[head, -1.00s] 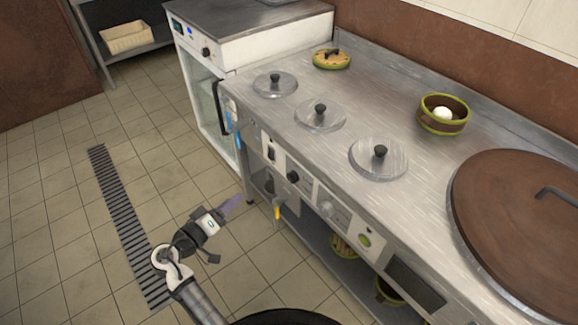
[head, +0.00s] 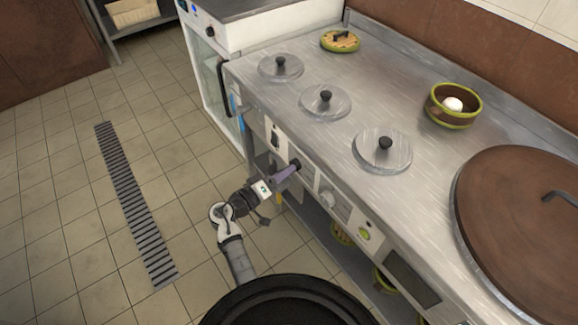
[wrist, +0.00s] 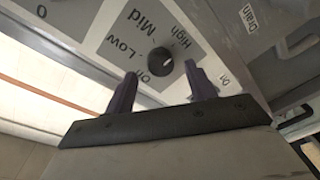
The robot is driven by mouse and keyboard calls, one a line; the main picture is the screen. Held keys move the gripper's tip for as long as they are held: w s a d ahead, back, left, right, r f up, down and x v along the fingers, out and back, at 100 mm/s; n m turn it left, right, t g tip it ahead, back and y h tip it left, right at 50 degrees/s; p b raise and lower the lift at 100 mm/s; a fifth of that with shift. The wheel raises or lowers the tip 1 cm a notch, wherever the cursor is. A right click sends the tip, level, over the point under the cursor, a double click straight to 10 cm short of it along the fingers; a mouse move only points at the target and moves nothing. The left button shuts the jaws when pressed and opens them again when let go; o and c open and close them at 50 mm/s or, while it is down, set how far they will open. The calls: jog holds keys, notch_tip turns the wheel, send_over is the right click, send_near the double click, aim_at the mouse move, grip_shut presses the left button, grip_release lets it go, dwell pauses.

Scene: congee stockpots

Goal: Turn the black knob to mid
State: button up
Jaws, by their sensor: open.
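In the head view the knob (head: 296,163) shows on the front of the steel counter, partly behind my fingers. My gripper (head: 287,173) is open just in front of it. In the wrist view my gripper's two dark fingers (wrist: 161,72) stand apart, one on each side of the knob. Whether they touch it I cannot tell.
Several round lids, a brown bowl (head: 453,105) and a large brown lid (head: 530,225) are on the counter (head: 400,100). The tiled floor at left is clear.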

jog(key=shift+x, duration=1.35)
jog(key=shift+c, duration=0.4)
jog(key=c, duration=0.9)
jog(key=shift+n+p, duration=0.4)
jog(key=shift+n+g+p, duration=0.35)
jog(key=shift+n+p, duration=1.5)
jog(key=shift+n, duration=0.75)
jog(key=shift+n+g+p, duration=0.35)
jog(key=shift+n+p, duration=1.45)
jog(key=shift+n, duration=0.8)
